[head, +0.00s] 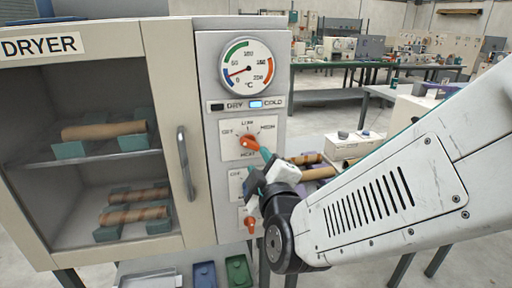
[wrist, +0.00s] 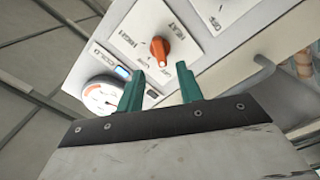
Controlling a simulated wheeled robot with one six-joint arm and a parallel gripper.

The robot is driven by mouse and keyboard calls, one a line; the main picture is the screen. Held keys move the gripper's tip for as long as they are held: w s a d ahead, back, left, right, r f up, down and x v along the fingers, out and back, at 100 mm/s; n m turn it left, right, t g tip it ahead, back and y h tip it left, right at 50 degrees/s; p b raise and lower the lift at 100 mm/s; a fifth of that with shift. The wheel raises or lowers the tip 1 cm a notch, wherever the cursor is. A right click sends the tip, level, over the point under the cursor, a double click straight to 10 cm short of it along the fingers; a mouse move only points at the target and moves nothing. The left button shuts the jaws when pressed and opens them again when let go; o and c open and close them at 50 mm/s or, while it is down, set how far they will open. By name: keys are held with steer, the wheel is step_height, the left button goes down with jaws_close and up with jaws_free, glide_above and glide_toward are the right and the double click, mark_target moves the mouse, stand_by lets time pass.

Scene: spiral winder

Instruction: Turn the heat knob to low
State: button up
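The heat knob (head: 249,142) is an orange knob on a white plate on the dryer's front panel, marked OFF at left, LOW on top and HIGH at right. Its pointing direction is hard to tell. In the wrist view the knob (wrist: 160,49) stands just beyond the fingertips, roughly centred between them. My gripper (head: 261,168) is at the panel, just below and right of the knob. In the wrist view my gripper (wrist: 162,72) has its two teal fingers apart with nothing between them. In the head view one finger overlaps the knob's lower right edge; contact cannot be told.
A second dial plate (head: 237,185) and a lower orange knob (head: 250,224) sit below. The dryer door handle (head: 187,163) is to the left. A gauge (head: 249,67) and a lit COLD lamp (head: 256,104) are above. Cardboard tubes (head: 318,172) lie to the right.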

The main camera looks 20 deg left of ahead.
mark_target(251, 147)
steer(key=x, duration=0.7)
steer(key=shift+w+a, duration=0.2)
steer(key=shift+w, duration=0.1)
